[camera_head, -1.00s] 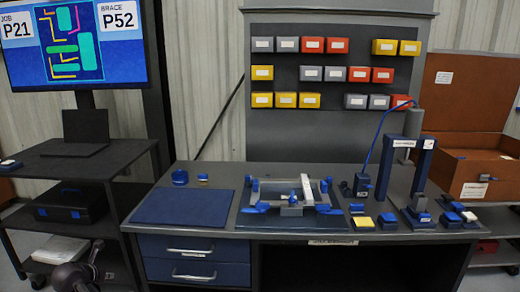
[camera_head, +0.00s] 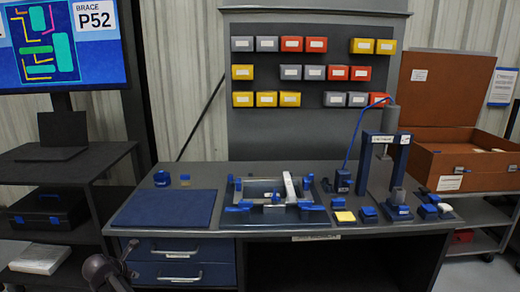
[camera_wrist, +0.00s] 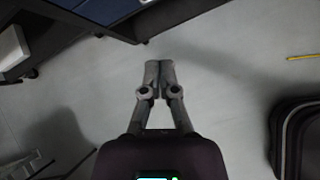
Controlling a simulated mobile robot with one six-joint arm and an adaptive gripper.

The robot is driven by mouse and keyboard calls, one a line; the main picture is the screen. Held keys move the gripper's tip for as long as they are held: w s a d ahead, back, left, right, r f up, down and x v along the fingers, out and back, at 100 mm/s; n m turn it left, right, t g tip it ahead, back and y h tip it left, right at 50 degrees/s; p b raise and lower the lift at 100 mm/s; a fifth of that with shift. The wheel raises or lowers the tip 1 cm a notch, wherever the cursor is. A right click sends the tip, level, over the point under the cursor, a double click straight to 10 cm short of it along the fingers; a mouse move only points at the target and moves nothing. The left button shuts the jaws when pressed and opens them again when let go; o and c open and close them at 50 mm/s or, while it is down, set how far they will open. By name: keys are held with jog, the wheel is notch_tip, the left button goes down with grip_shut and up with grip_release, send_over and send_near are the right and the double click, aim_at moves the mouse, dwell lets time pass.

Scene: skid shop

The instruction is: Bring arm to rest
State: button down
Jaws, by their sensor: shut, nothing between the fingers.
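My gripper (camera_wrist: 159,72) is in the middle of the wrist view, pointing at bare grey floor. Its two fingers are together with nothing between them. In the head view part of my arm (camera_head: 107,270) shows at the bottom left, in front of the blue drawers.
The workbench (camera_head: 230,232) carries a blue mat (camera_head: 167,208), a clamp fixture and several small blue parts. A dark cart (camera_head: 60,172) stands at the left. In the wrist view a dark rounded case (camera_wrist: 296,135) lies at the right; the floor (camera_wrist: 225,85) between is clear.

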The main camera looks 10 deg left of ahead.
jog(key=w+d+f+m+g+h, duration=0.1)
jog(key=w+d+m, duration=0.35)
jog(key=d, duration=0.85)
jog(key=w+d+f+m+g+h, duration=0.1)
jog(key=w+d+m+g, duration=0.15)
jog(key=d+m, duration=0.65)
jog(key=w+d+f+m+h, duration=0.15)
jog(key=w+d, duration=0.25)
jog(key=d, duration=1.2)
jog(key=s+d+m+g+y, duration=0.1)
jog(key=s+d+m, duration=0.4)
jog(key=d, duration=0.6)
jog(key=s+d+m+g+y, duration=0.1)
jog(key=s+d+m+g, duration=0.15)
jog(key=d+m, duration=0.7)
jog(key=s+d+m+g+y, duration=0.1)
jog(key=s+d+m, duration=0.3)
jog(key=d, duration=0.9)
notch_tip(320, 180, up, 18)
jog(key=p, duration=1.8)
jog(key=shift+s+f, duration=0.15)
jog(key=shift+f, duration=0.1)
